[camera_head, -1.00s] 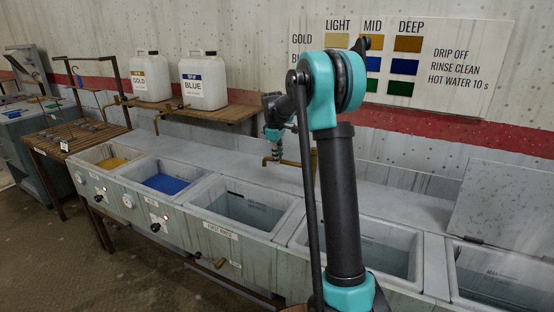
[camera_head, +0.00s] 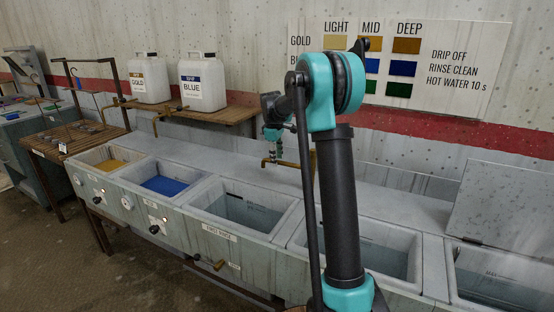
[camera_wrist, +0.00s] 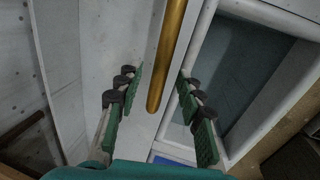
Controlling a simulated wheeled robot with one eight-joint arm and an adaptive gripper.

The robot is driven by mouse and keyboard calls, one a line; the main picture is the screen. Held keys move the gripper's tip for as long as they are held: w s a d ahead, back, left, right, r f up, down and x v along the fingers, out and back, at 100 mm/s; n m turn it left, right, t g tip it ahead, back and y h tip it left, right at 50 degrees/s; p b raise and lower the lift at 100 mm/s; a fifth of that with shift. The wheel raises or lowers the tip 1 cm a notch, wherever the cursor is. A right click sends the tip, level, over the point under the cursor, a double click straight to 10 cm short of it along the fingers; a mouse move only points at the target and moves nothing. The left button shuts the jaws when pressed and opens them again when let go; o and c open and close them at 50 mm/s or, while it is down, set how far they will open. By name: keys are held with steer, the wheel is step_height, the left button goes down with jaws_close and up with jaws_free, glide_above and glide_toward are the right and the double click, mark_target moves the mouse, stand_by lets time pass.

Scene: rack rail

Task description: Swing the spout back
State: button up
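The brass spout (camera_head: 284,163) sticks out over the counter behind the first rinse basin (camera_head: 240,207). It is partly hidden by my arm in the head view. In the wrist view the spout (camera_wrist: 168,60) is a brass tube between the fingers, its rounded end near the middle. My gripper (camera_head: 274,148) is at the spout's left end in the head view. In the wrist view my gripper (camera_wrist: 158,84) is open, with a green-padded finger on each side of the spout. Gaps show on both sides, wider on the left.
Gold (camera_head: 110,164) and blue (camera_head: 165,186) dye basins are to the left, more basins to the right. White jugs (camera_head: 203,82) stand on a wooden shelf (camera_head: 230,115) behind. A grey lid (camera_head: 487,205) leans up at the right.

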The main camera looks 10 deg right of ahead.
step_height(320, 180, up, 11)
steer(key=s+a, duration=0.1)
steer(key=s, duration=0.1)
steer(key=shift+a, duration=0.15)
